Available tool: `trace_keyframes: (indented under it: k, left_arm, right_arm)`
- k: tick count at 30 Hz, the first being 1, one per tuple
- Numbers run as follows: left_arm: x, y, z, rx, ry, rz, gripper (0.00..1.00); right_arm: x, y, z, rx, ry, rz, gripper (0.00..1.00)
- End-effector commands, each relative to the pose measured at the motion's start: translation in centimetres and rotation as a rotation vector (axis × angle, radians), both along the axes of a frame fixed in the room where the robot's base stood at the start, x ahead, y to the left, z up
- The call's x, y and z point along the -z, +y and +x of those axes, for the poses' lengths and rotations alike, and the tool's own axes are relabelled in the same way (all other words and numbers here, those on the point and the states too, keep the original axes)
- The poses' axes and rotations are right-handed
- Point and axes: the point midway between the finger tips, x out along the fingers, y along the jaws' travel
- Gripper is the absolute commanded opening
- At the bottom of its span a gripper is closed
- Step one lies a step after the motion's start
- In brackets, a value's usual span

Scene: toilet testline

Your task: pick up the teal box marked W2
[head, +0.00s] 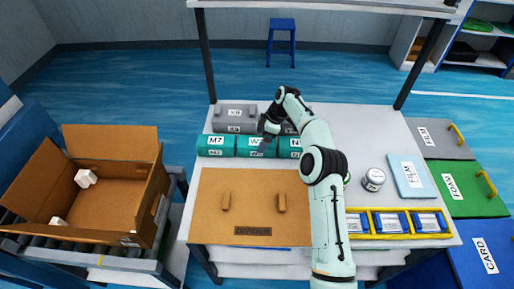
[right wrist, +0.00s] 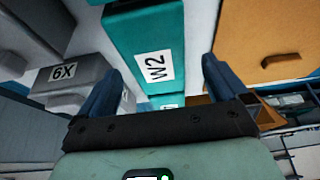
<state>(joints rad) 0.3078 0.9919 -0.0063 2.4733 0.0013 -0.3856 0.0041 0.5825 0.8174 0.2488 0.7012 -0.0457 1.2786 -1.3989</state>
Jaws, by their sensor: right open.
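The teal box marked W2 (head: 246,151) stands in a row of teal boxes on the white table, between the box marked M7 (head: 215,146) and another teal box (head: 289,147). My right gripper (head: 264,143) hangs over W2 and partly hides its label. In the right wrist view, the W2 box (right wrist: 150,25) lies ahead with its white label readable. The open fingers of my right gripper (right wrist: 160,85) are spread on either side of the line to it, with nothing held. Whether they reach its sides cannot be told. My left gripper is not in view.
Grey boxes, one marked X9 (head: 232,113), stand right behind the teal row. A brown divider board (head: 252,190) lies in front. A can (head: 372,180) and yellow-framed bins (head: 400,213) are at right. An open carton (head: 95,215) stands left of the table.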

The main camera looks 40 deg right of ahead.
Motion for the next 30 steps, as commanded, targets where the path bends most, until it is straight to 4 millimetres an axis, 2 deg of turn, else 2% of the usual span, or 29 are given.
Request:
trace_keyframes:
  k: [5, 15, 23, 24, 29, 30]
  left_arm:
    - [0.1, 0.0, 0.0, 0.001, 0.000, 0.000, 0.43]
    - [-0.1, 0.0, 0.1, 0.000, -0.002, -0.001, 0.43]
    - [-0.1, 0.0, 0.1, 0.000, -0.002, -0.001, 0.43]
    - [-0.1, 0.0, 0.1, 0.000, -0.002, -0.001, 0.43]
    - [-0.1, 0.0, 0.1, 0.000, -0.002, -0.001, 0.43]
    - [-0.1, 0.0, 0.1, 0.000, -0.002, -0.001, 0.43]
  right_arm:
    - [1.0, 0.4, 0.4, 0.000, 0.000, 0.000, 1.00]
    - [5.0, 1.7, 1.9, 0.000, 0.001, 0.000, 1.00]
    - [5.4, 1.8, 2.0, 0.002, -0.001, -0.001, 1.00]
    - [5.4, 1.8, 2.0, 0.002, -0.001, -0.001, 0.97]
    - [5.4, 1.8, 2.0, 0.002, -0.001, -0.001, 0.45]
    - [5.4, 1.8, 2.0, 0.002, -0.001, -0.001, 0.39]
